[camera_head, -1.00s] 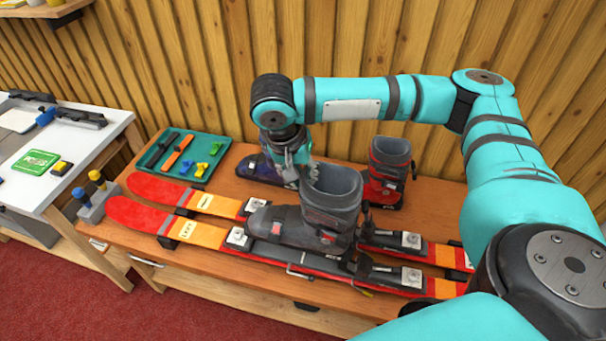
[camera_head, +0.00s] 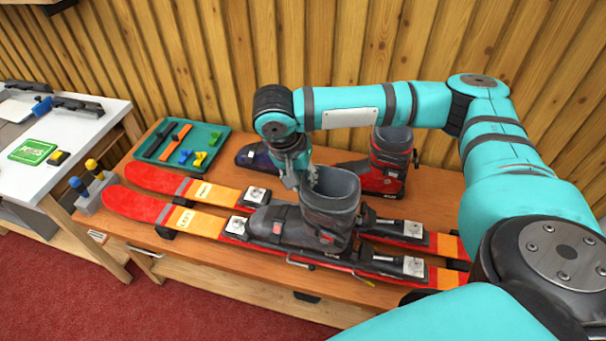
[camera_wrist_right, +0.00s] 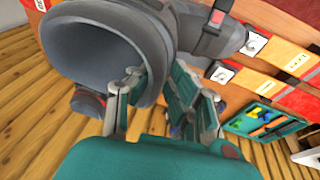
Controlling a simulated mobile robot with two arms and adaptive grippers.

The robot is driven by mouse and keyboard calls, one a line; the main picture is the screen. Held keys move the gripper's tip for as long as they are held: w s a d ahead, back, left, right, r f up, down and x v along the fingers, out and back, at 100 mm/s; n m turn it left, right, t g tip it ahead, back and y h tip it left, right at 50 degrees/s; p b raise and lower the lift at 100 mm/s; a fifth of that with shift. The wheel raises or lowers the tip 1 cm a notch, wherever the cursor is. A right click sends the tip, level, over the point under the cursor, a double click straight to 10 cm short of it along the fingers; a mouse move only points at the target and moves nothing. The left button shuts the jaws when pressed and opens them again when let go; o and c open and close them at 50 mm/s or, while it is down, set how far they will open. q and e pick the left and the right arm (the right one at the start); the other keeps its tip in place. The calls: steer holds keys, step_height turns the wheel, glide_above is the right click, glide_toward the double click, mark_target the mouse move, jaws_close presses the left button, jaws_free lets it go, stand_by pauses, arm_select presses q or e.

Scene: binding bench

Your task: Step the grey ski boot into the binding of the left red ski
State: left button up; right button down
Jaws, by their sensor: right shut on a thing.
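The grey ski boot (camera_head: 330,205) stands upright over the front red ski (camera_head: 205,222), labelled LEFT, with its toe pointing left. Its toe is close behind the toe piece (camera_head: 237,227), and its heel is in front of the heel piece (camera_head: 405,266). I cannot tell whether the sole touches the ski. My right gripper (camera_head: 305,182) is shut on the upper cuff from the far left side. In the right wrist view the boot's open cuff (camera_wrist_right: 105,55) shows, with one finger inside its rim. My left gripper is not in view.
A second red ski (camera_head: 150,178) lies parallel behind. A teal tray (camera_head: 217,138) with small parts and a grey tool holder (camera_head: 92,197) are on the left. A white table (camera_head: 85,130) stands beyond.

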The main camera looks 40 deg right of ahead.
steer(key=shift+s+d+r+p, duration=0.15)
steer(key=shift+s+d+p, duration=0.35)
steer(key=shift+s+p, duration=0.2)
stand_by(0.8)
steer(key=shift+a+f, duration=0.15)
steer(key=shift+f, duration=1.1)
steer(key=shift+r, duration=0.1)
stand_by(0.3)
steer(key=c, duration=1.2)
jaws_free()
steer(key=shift+o, duration=1.1)
steer(key=o, duration=0.3)
